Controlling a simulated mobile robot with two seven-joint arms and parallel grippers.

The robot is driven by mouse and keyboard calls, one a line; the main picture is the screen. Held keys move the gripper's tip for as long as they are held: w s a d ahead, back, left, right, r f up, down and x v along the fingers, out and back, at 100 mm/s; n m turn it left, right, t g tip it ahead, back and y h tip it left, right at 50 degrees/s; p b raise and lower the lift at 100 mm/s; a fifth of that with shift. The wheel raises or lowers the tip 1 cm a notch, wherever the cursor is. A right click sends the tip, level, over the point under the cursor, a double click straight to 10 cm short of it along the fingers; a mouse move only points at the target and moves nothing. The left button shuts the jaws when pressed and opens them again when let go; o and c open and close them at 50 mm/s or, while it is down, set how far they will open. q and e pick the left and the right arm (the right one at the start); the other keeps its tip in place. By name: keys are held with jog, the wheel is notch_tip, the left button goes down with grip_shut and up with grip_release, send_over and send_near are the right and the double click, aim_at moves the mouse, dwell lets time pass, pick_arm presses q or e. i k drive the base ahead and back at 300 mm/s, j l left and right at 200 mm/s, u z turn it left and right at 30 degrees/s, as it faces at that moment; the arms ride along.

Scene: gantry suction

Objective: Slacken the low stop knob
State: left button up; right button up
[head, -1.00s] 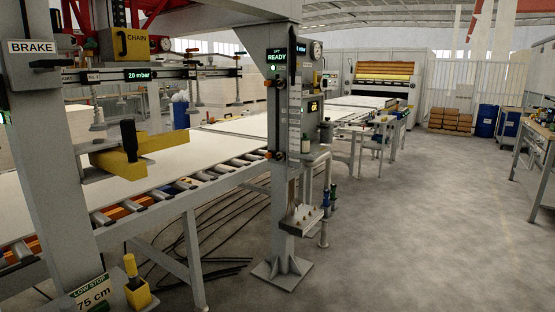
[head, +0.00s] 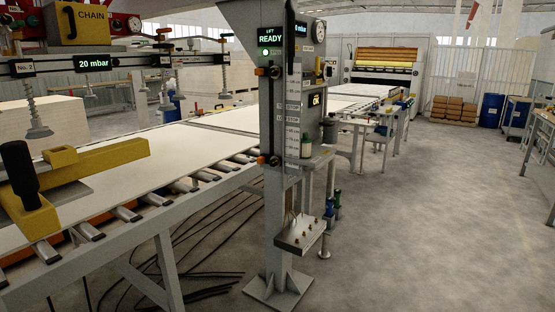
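A grey post (head: 278,215) stands upright near the middle, with a vertical scale (head: 293,110) on its face. A small stop with an orange knob (head: 262,160) sits low on the scale. A similar stop with an orange knob (head: 261,72) sits higher, under the green READY display (head: 271,40). No readable label marks either knob as the low stop, and I cannot tell how tight they are. Neither of my grippers is in view.
A roller conveyor (head: 130,213) with pale boards runs along the left. A yellow bracket with a black handle (head: 18,172) is close at left. A small metal shelf with pegs (head: 304,232) juts from the post. The floor (head: 420,210) at right is clear.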

aim_at(273, 162)
jog(key=i, duration=0.6)
jog(key=i+j+z, duration=0.15)
jog(key=i, duration=0.4)
